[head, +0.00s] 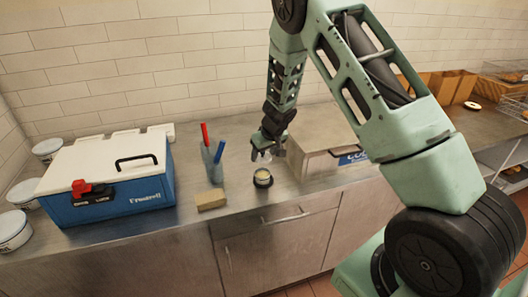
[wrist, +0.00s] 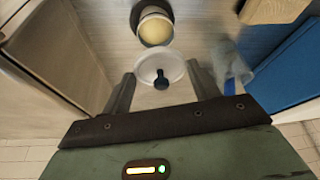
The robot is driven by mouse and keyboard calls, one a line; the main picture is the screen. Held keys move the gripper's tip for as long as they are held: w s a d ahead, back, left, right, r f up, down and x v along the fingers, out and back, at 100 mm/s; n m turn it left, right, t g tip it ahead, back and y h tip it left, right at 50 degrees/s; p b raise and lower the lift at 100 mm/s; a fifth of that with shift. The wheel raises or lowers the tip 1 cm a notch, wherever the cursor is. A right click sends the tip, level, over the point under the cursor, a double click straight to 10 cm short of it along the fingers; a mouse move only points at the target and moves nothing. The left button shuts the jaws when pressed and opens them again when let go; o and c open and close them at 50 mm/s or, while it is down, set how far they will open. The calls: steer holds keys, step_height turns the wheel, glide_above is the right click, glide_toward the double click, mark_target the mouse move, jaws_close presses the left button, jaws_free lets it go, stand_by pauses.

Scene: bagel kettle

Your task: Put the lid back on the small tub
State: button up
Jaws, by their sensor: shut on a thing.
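The small tub (head: 263,180) stands upright and uncovered on the metal counter, near its front edge, with pale contents showing. It also shows at the top of the wrist view (wrist: 155,27). My gripper (head: 268,153) is just behind and above the tub in the head view. In the wrist view my gripper (wrist: 161,74) is shut on the lid (wrist: 150,65), a pale round disc with a dark knob. The lid is apart from the tub's mouth in the picture. In the head view the lid is too small and blurred to make out well.
A clear cup (head: 213,168) with red and blue markers stands left of my gripper, close by. A tan block (head: 211,199) lies in front of it. A blue cooler (head: 120,195) stands left, and a cardboard box (head: 312,155) stands close on the right.

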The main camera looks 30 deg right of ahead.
mark_target(265, 158)
steer(key=shift+f+b, duration=1.9)
steer(key=shift+b, duration=0.35)
steer(key=shift+f+b, duration=0.7)
steer(key=shift+f, duration=0.4)
steer(key=shift+p, duration=0.8)
steer(key=shift+f+p, duration=0.15)
steer(key=shift+p, duration=0.45)
steer(key=o, duration=1.3)
